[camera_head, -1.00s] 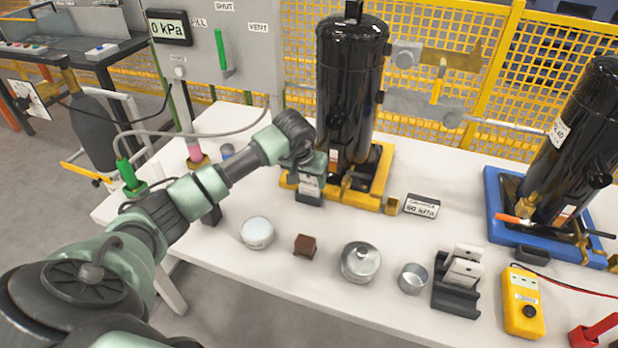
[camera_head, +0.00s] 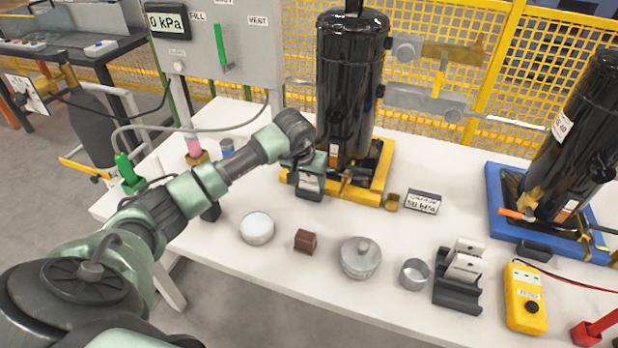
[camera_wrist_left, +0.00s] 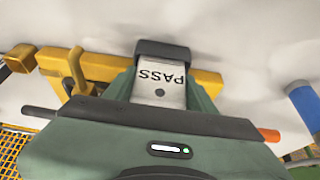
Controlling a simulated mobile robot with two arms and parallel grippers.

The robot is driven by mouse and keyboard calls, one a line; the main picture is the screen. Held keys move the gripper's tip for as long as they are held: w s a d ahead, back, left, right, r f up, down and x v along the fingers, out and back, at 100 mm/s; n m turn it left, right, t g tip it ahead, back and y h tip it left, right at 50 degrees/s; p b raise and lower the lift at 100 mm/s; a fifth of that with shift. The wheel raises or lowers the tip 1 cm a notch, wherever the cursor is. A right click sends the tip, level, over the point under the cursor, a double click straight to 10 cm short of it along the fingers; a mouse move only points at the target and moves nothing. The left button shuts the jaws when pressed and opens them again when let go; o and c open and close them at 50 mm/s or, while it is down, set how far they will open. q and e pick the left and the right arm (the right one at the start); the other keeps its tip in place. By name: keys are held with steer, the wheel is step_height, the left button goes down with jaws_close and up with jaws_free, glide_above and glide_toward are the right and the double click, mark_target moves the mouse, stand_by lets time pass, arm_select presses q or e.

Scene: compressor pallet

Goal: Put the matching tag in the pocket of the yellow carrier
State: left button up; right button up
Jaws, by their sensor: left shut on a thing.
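The yellow carrier (camera_head: 376,180) stands on the white table under a black tank. It also shows in the wrist view (camera_wrist_left: 112,64). Its dark pocket (camera_head: 308,195) is at the front left corner, and shows at the top of the wrist view (camera_wrist_left: 163,48). My left gripper (camera_head: 313,165) is over the pocket, shut on a white tag (camera_wrist_left: 161,88) reading PASS, upside down in the wrist view. The tag's far end meets the pocket and is hidden by its dark edge; I cannot tell how deep it sits. My right gripper is not in view.
A dark rack (camera_head: 458,291) holds white tags at the right. A blue carrier (camera_head: 497,205) bears another black tank. A small card (camera_head: 422,202), a brown block (camera_head: 305,241), metal containers (camera_head: 361,258) and a yellow meter (camera_head: 525,298) stand along the front.

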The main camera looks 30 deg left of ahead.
arm_select(q)
steer(key=shift+f, duration=0.2)
steer(key=o, duration=1.4)
steer(key=shift+a+f, duration=0.1)
steer(key=c, duration=0.3)
steer(key=shift+c, duration=0.2)
